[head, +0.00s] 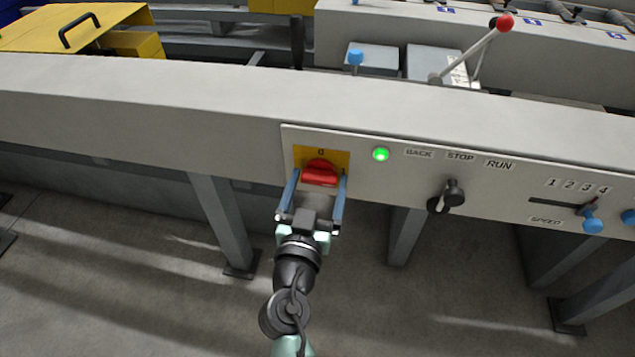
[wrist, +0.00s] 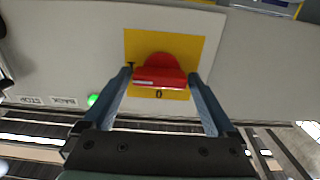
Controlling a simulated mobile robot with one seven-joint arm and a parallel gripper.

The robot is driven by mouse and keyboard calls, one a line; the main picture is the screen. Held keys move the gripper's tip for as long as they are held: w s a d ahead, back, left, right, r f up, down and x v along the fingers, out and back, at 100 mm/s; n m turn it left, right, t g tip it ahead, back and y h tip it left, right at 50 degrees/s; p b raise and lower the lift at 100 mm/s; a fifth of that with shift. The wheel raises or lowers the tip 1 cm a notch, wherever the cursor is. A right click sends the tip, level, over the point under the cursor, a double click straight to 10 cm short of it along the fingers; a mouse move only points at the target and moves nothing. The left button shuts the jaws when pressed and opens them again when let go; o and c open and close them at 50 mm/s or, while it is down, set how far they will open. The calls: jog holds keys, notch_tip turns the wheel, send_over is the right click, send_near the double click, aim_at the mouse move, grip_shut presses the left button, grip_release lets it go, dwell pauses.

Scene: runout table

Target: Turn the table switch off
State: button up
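The table switch is a red rotary knob (head: 320,172) on a yellow plate (head: 335,153) at the left end of the control panel. In the wrist view the red knob (wrist: 160,71) lies between my fingertips, with its grip bar across the picture and a "0" mark by it on the yellow plate (wrist: 195,45). My gripper (head: 319,180) is open, its two blue fingers on either side of the knob; it also shows in the wrist view (wrist: 160,76). A gap shows between each finger and the knob. A green lamp (head: 381,154) glows right of the switch.
Right of the lamp is a black selector (head: 447,196) under BACK, STOP and RUN labels. Further right is a speed slider (head: 590,218) with a blue knob. A red-balled lever (head: 503,24) stands on the table behind. The panel left of the switch is bare.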

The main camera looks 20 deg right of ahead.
jog(key=c, duration=1)
jog(key=n, duration=0.4)
jog(key=shift+b, duration=0.35)
jog(key=n, duration=0.4)
jog(key=shift+n, duration=0.3)
jog(key=n+p, duration=0.1)
jog(key=n, duration=0.4)
jog(key=shift+r, duration=0.1)
jog(key=shift+a+n+p, duration=0.1)
jog(key=shift+n+p, duration=0.55)
jog(key=shift+n, duration=1.55)
